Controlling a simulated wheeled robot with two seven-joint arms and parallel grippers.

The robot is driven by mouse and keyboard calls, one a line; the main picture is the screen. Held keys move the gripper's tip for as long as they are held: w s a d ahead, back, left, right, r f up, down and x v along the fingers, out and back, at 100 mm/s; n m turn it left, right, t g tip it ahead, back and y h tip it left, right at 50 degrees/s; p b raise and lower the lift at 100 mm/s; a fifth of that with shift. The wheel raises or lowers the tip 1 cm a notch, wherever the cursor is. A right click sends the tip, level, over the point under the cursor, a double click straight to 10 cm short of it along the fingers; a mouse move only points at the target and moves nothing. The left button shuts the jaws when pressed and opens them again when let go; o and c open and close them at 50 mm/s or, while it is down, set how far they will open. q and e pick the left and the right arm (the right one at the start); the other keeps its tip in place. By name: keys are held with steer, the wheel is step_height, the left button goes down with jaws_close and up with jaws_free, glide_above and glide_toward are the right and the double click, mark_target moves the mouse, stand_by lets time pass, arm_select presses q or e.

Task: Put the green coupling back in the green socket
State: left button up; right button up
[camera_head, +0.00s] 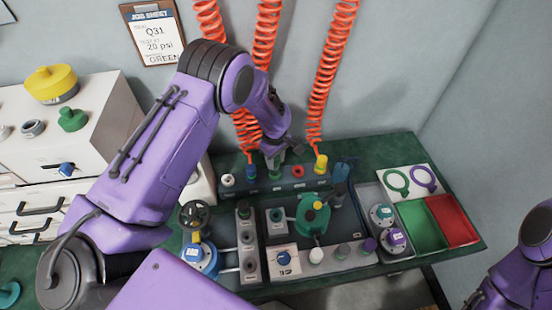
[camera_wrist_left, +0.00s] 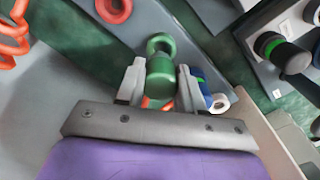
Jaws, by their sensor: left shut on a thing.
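My left gripper (camera_head: 283,147) is above the socket rail (camera_head: 205,185) at the back of the bench. In the left wrist view, its fingers (camera_wrist_left: 160,88) are shut on the green coupling (camera_wrist_left: 160,72); a bit of orange hose shows below it. The green socket (camera_wrist_left: 160,42) is a green ring just beyond the coupling's end, its opening partly visible. The coupling appears outside the socket; I cannot tell whether they touch. In the head view, the green coupling (camera_head: 275,160) is partly hidden by the gripper. My right gripper is out of view; only part of that arm shows.
The rail also holds a white socket (camera_head: 228,180), a blue coupling (camera_head: 251,171), a red socket (camera_head: 297,171) and a yellow coupling (camera_head: 321,163). Orange coiled hoses (camera_head: 325,80) hang close around my left gripper. A test fixture (camera_head: 313,215) and green and red trays (camera_head: 422,228) stand in front.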

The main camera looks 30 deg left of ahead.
arm_select(q)
steer(key=shift+f, duration=0.35)
steer(key=shift+s+r+p, duration=0.1)
steer(key=shift+p, duration=0.35)
stand_by(0.5)
steer(key=shift+f+b, duration=0.9)
steer(key=shift+f, duration=0.6)
steer(key=o, duration=1.2)
steer(key=shift+r, duration=0.1)
step_height(320, 180, up, 10)
steer(key=shift+s+r+b, duration=0.1)
steer(key=shift+r+b, duration=0.1)
steer(key=shift+b, duration=0.25)
